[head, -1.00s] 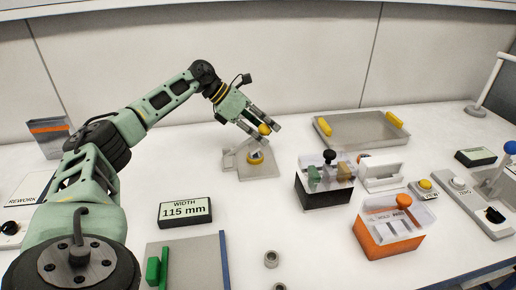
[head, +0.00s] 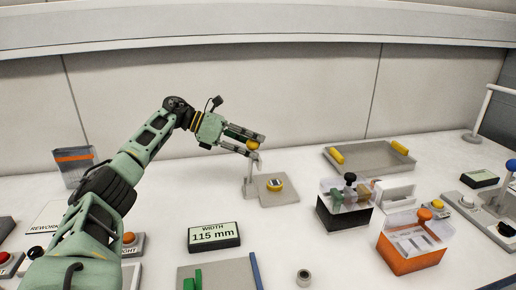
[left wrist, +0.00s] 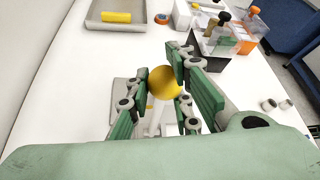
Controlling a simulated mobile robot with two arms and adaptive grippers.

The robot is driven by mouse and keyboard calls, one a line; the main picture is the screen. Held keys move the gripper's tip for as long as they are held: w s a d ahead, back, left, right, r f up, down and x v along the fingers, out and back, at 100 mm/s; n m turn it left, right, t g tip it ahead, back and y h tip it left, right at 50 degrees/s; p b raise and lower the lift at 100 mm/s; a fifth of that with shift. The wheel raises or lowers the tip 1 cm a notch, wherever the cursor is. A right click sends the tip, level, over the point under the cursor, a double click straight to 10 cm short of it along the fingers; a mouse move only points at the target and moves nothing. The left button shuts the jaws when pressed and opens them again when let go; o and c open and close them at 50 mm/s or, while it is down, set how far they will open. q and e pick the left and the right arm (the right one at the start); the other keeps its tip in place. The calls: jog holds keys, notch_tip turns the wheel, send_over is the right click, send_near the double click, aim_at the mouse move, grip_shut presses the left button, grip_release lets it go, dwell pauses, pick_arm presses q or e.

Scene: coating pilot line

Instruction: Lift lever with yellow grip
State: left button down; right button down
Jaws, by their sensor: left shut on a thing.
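The lever's round yellow grip (head: 253,145) is between the fingertips of my left gripper (head: 256,143), which is shut on it. In the left wrist view the yellow grip (left wrist: 165,83) shows as a ball between the two green-padded fingers (left wrist: 178,88). The pale lever shaft (head: 249,173) stands about upright below the grip, beside a grey base plate (head: 288,197). A yellow-ringed round part (head: 275,184) is on that plate. The lower shaft is partly hidden by the fingers in the wrist view. My right gripper is not in view.
A grey tray (head: 372,163) with yellow ends lies behind to the right. A black-based box (head: 344,216) and an orange box (head: 405,262) stand right. A "WIDTH 115 mm" display (head: 214,237) is in front. The table between display and plate is clear.

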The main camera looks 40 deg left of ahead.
pick_arm(q)
jog(key=shift+s+a+f, duration=0.3)
jog(key=shift+s+a, duration=0.25)
jog(key=shift+s, duration=0.15)
jog(key=shift+s+a+f, duration=0.25)
jog(key=shift+s+a, duration=0.25)
jog(key=shift+s, duration=0.2)
jog(key=c, duration=1.7)
grip_release()
jog(key=shift+o, duration=0.3)
jog(key=shift+w+r, duration=0.1)
jog(key=shift+r, duration=0.1)
